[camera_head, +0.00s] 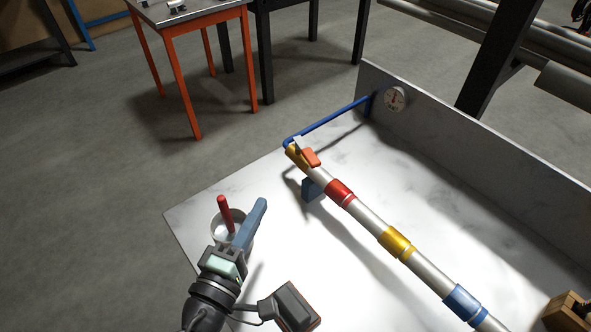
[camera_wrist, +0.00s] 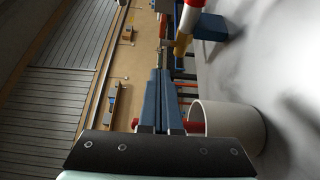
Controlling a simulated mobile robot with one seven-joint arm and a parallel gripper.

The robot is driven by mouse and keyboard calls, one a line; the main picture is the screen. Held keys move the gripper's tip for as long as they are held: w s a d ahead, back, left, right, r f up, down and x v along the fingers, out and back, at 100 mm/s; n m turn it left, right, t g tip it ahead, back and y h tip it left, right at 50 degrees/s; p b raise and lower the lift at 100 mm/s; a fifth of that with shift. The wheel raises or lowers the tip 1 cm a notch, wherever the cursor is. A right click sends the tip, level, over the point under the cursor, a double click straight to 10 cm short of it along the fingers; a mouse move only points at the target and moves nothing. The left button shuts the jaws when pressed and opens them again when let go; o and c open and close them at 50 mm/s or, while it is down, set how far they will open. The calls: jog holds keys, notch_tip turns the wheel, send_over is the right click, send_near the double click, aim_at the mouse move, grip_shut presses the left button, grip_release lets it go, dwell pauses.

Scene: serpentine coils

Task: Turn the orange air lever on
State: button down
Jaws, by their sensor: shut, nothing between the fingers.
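The orange lever (camera_head: 311,157) sits on a brass valve (camera_head: 296,153) at the far end of a banded pipe (camera_head: 367,217). It lies slanted close to the pipe's end; I cannot tell its exact angle. The shut fingers (camera_wrist: 161,74) also show in the wrist view.
A white cup (camera_head: 219,234) holding a red-handled thing (camera_head: 226,214) is right beside my fingers. A blue hose (camera_head: 330,121) runs from the valve to a gauge (camera_head: 395,98) on the back panel. A blue support (camera_head: 312,189) holds the pipe. The white tabletop (camera_head: 300,240) left of the pipe is mostly clear.

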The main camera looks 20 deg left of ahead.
aim_at(311, 167)
jog(key=shift+w+d+p, duration=0.35)
jog(key=shift+w+p, duration=0.1)
jog(key=shift+w, duration=1.45)
jog(key=shift+w+d+p, duration=0.4)
jog(key=shift+w+p, duration=0.05)
jog(key=shift+w, duration=1.45)
jog(key=shift+w+d+p, duration=0.35)
jog(key=shift+w+p, duration=0.1)
jog(key=shift+w, duration=1.45)
jog(key=shift+w+d+b, duration=0.25)
jog(key=shift+w+d, duration=0.05)
jog(key=shift+d, duration=0.25)
jog(key=shift+w+d+b, duration=0.2)
jog(key=shift+w+d, duration=0.05)
jog(key=shift+d, duration=0.3)
jog(key=shift+s, duration=0.1)
